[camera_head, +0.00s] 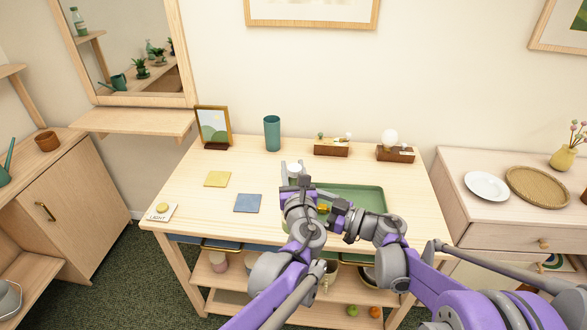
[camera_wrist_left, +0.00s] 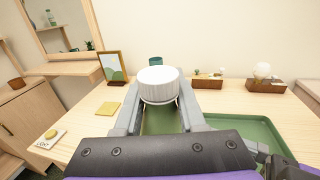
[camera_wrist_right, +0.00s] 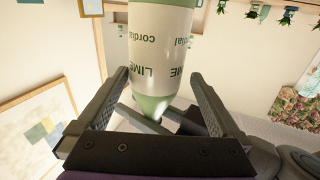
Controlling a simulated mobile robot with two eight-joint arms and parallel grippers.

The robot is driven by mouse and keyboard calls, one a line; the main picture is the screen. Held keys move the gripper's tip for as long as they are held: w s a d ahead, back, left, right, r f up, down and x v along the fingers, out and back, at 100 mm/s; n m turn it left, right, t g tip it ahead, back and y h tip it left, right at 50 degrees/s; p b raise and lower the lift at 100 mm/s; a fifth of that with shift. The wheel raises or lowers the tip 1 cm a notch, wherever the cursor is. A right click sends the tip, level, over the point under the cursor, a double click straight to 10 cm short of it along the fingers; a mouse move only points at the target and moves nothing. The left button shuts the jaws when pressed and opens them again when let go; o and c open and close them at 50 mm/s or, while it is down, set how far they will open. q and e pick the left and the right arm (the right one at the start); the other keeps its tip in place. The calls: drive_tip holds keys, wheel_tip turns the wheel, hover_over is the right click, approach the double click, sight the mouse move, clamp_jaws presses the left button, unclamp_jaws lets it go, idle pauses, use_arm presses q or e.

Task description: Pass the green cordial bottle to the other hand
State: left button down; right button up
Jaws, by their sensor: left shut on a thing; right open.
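The green cordial bottle shows in the right wrist view (camera_wrist_right: 160,45) with a white and green "LIME cordial" label, upside down in that picture. Its white cap (camera_wrist_left: 158,84) sits between the fingers of my left gripper (camera_wrist_left: 160,105), which is shut on the bottle's top end. In the head view the cap (camera_head: 294,171) shows above the left gripper (camera_head: 293,178); my arms hide most of the bottle. My right gripper (camera_wrist_right: 160,85) is open, its fingers on either side of the bottle's tapering end. I cannot tell whether they touch it.
A green tray (camera_head: 365,197) lies on the table below the grippers. A teal cup (camera_head: 272,134), a picture frame (camera_head: 213,127) and two wooden boxes (camera_head: 331,149) (camera_head: 395,154) stand at the back. Yellow (camera_head: 217,179) and blue (camera_head: 248,203) squares lie left, with bare table around them.

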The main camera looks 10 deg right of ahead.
drive_tip(key=v, duration=0.8)
drive_tip(key=w+d+r+m+t+h, duration=0.35)
drive_tip(key=r+m+t+h, duration=0.2)
drive_tip(key=r+t, duration=0.3)
drive_tip(key=s+d+m+h, duration=0.4)
drive_tip(key=d+m+h, duration=0.15)
drive_tip(key=h, duration=0.45)
drive_tip(key=s+a+f+g, duration=0.3)
drive_tip(key=s+f+g, duration=0.3)
drive_tip(key=s+f, duration=0.4)
drive_tip(key=s+a+f+g, duration=0.4)
drive_tip(key=s+f+g, duration=0.3)
drive_tip(key=s+f, duration=0.3)
drive_tip(key=s, duration=0.3)
drive_tip(key=shift+s, duration=0.35)
